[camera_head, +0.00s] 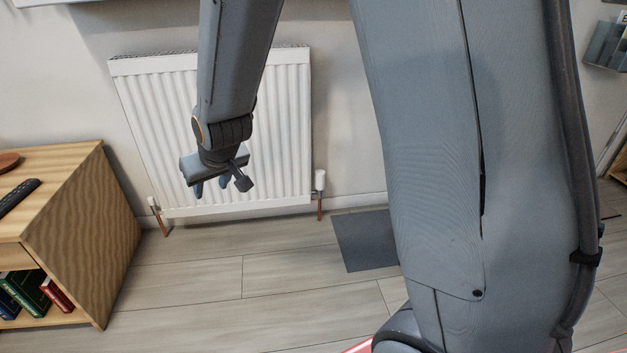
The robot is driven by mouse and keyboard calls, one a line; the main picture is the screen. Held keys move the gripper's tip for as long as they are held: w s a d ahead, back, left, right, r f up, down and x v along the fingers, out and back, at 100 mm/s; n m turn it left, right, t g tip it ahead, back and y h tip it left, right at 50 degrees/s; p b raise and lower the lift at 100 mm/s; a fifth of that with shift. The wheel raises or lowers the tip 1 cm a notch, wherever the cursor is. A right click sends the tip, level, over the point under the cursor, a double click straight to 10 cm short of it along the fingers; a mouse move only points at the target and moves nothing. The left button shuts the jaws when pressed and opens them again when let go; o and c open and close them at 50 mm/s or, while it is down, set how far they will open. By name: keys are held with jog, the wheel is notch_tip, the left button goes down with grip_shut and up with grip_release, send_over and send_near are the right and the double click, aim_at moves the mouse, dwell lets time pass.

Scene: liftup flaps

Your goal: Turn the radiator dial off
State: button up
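The white radiator (290,140) hangs low on the wall at the upper left. A white dial (320,179) sits at its lower right corner on a copper pipe. A smaller white valve (153,203) is at its lower left corner on another copper pipe. My gripper (210,190) hangs in front of the lower middle of the radiator, pointing down, to the left of the white dial and apart from it. Its two dark fingertips look spaced apart with nothing seen between them. The dial's markings are too small to read.
A wooden cabinet (85,225) with books (28,288) and a black remote (18,197) stands at the left. A dark grey mat (365,240) lies on the wooden floor right of the radiator. My own arm covers much of the right half. Floor before the radiator is clear.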

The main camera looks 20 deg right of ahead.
jog(key=w+d+f+m+t+h+b, duration=0.1)
jog(key=w+d+f+t, duration=0.1)
jog(key=w+d+f, duration=0.55)
jog(key=w+d+f+m+t+h+b, duration=0.1)
jog(key=w+d+f+m+t, duration=0.15)
jog(key=w+d+f, duration=0.75)
jog(key=d+t, duration=0.1)
jog(key=d, duration=0.3)
jog(key=d+f+t+h, duration=0.1)
jog(key=d, duration=0.4)
jog(key=d+f+t+h+b, duration=0.1)
jog(key=d, duration=0.4)
jog(key=shift+s+d+f+m, duration=0.15)
jog(key=shift+s+m, duration=0.05)
jog(key=shift+m, duration=0.05)
jog(key=t+h, duration=0.2)
jog(key=t, duration=0.1)
send_near(321, 180)
jog(key=w, duration=0.2)
jog(key=shift+m, duration=0.4)
jog(key=shift+d+b+x, duration=0.15)
jog(key=shift+b+x, duration=0.9)
jog(key=shift+x, duration=0.75)
jog(key=shift+d+b+x, duration=0.1)
jog(key=shift+b+x, duration=0.95)
jog(key=shift+x, duration=0.8)
jog(key=shift+s, duration=0.1)
jog(key=c, duration=0.8)
